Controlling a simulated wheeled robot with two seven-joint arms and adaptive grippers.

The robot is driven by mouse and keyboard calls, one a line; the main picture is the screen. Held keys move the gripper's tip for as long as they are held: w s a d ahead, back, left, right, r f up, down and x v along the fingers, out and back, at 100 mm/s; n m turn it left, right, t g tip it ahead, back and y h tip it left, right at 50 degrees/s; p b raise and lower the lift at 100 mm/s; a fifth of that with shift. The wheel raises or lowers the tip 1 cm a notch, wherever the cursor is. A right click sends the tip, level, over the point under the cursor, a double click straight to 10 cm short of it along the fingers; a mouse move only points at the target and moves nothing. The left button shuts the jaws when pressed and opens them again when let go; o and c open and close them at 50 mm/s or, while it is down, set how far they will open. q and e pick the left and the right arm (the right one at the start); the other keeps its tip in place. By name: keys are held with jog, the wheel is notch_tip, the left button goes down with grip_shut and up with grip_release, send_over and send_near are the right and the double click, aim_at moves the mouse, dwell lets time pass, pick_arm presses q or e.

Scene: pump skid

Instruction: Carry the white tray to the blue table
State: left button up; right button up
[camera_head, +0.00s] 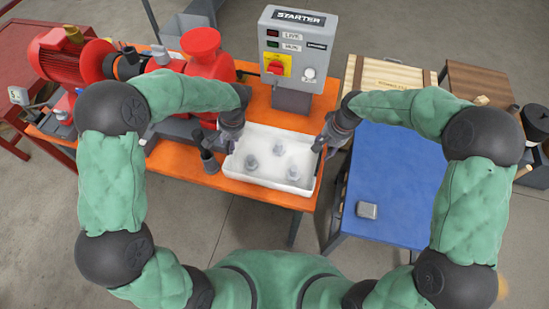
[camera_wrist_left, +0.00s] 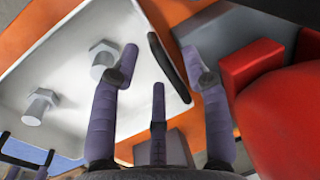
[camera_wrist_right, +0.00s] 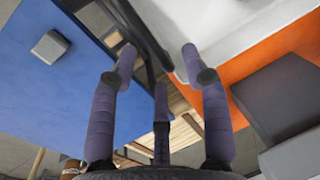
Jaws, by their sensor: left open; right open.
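The white tray (camera_head: 262,181) sits on the orange table (camera_head: 185,171) with three grey bolts standing in it. My left gripper (camera_head: 233,141) is open at the tray's left end. In the left wrist view, my left fingers (camera_wrist_left: 162,55) are spread on either side of the tray's black handle (camera_wrist_left: 168,68). My right gripper (camera_head: 328,142) is open at the tray's right end. In the right wrist view, my right fingers (camera_wrist_right: 158,55) are spread near the tray edge (camera_wrist_right: 205,50); contact is unclear. The blue table (camera_head: 400,175) stands just right of the orange one.
A small grey block (camera_head: 367,210) lies on the blue table, otherwise mostly clear. The starter box (camera_head: 292,50) stands behind the tray. A wooden crate (camera_head: 390,75) stands behind the blue table.

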pick_arm(q)
jog(key=shift+a+f, duration=0.15)
jog(key=shift+f, duration=0.55)
jog(key=shift+a+f, duration=0.1)
jog(key=shift+f, duration=0.6)
pick_arm(e)
jog(key=shift+a+f, duration=0.15)
jog(key=shift+f, duration=0.55)
jog(key=shift+a+f, duration=0.1)
jog(key=shift+f, duration=0.55)
pick_arm(q)
grip_shut()
pick_arm(e)
grip_shut()
